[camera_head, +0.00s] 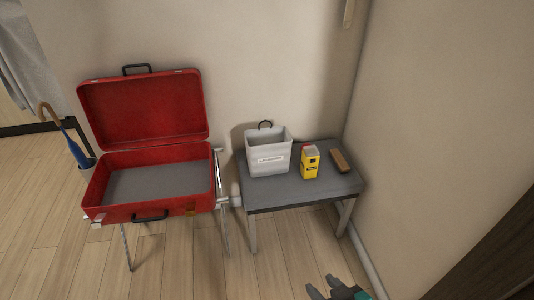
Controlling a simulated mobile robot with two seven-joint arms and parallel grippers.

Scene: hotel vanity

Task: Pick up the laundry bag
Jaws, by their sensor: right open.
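The laundry bag (268,157) is a whitish, box-shaped bag with a printed label on its front and a dark loop handle on top. It stands upright on the left part of a small grey table (290,197). My right gripper (326,287) shows at the bottom edge, dark with a teal part. It is open and empty, in front of the table and well apart from the bag. My left gripper is not in view.
A yellow box (309,163) and a brown block-like item (340,160) sit right of the bag. An open red suitcase (150,203) stands on a rack at left. An umbrella (76,148) is at far left. Walls close in behind and right. Front floor is clear.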

